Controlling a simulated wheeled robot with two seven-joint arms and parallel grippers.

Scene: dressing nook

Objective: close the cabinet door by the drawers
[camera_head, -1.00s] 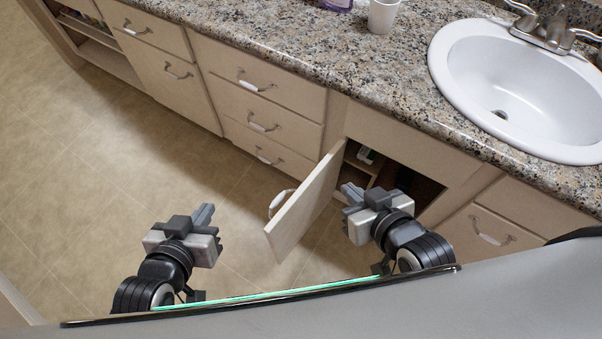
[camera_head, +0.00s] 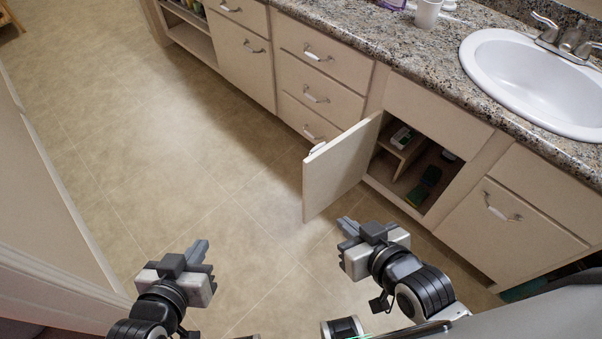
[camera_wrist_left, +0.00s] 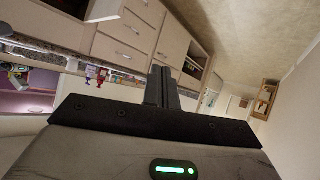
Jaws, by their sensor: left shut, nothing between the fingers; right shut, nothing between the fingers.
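The cabinet door (camera_head: 338,166) is a pale beige panel, swung open toward me under the sink counter, with its handle (camera_head: 317,149) at the top of its free edge. It hangs next to the stack of drawers (camera_head: 318,95), which are shut. The cabinet opening (camera_head: 415,170) right of the door shows a shelf and a few small items. My right gripper (camera_head: 346,226) is shut and empty, in front of the opening, a little below and right of the door's free edge, apart from it. My left gripper (camera_head: 198,253) is shut and empty over the floor, left of the door; its fingers also show in the left wrist view (camera_wrist_left: 161,88).
The granite counter (camera_head: 365,37) holds a white sink (camera_head: 530,80) and a cup (camera_head: 427,13). A shut cabinet front (camera_head: 510,215) is at the right. A pale panel (camera_head: 50,220) stands at the left. The tiled floor (camera_head: 190,140) left of the door is clear.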

